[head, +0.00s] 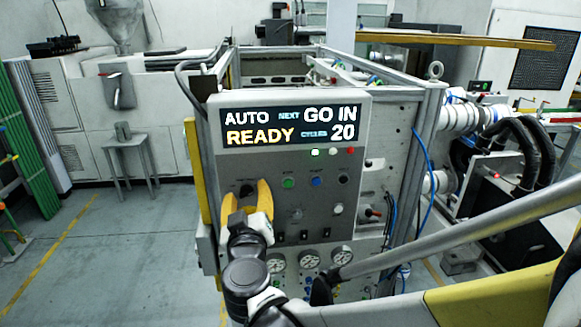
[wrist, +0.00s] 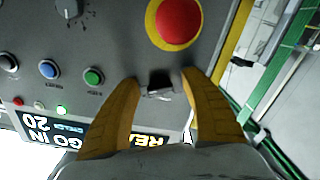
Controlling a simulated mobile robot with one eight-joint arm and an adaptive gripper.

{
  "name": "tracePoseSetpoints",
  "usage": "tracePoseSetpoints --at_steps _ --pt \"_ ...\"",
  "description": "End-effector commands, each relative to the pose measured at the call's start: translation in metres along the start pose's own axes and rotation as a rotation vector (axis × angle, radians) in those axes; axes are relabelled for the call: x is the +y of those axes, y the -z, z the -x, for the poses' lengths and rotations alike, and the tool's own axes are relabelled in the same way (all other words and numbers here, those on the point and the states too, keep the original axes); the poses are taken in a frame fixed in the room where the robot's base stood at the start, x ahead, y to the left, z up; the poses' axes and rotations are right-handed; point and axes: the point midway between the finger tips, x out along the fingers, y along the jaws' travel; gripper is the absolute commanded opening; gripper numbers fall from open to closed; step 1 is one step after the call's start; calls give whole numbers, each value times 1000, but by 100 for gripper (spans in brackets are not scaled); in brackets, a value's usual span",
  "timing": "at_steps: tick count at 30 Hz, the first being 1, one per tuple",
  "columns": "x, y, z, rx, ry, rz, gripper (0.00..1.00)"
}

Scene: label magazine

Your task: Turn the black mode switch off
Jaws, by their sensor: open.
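The black mode switch (wrist: 160,84) stands out from the grey control panel (wrist: 115,30) in the wrist view, between my gripper's two yellow fingers. My gripper (wrist: 160,76) is open, with a visible gap on each side of the switch. In the head view my gripper (head: 248,187) is at the left side of the panel, below the display, with the dark switch (head: 246,189) partly showing between its fingers. The switch's exact setting is hard to tell. The display (head: 290,125) reads AUTO READY, NEXT GO IN 20 CYCLES.
A red emergency button with a yellow ring (wrist: 178,20) is close to the fingers in the wrist view. Green (wrist: 93,77) and blue (wrist: 48,68) buttons and a grey knob (wrist: 67,8) are beside them. Gauges (head: 309,258) line the panel's lower part. Open floor (head: 110,240) lies left.

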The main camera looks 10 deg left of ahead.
Motion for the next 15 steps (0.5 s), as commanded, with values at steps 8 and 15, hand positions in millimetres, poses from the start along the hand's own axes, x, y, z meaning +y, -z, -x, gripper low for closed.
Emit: tracePoseSetpoints --at_steps 8,15 --pt "0 0 0 0 0 0 36" --pt "0 0 0 0 0 0 0"
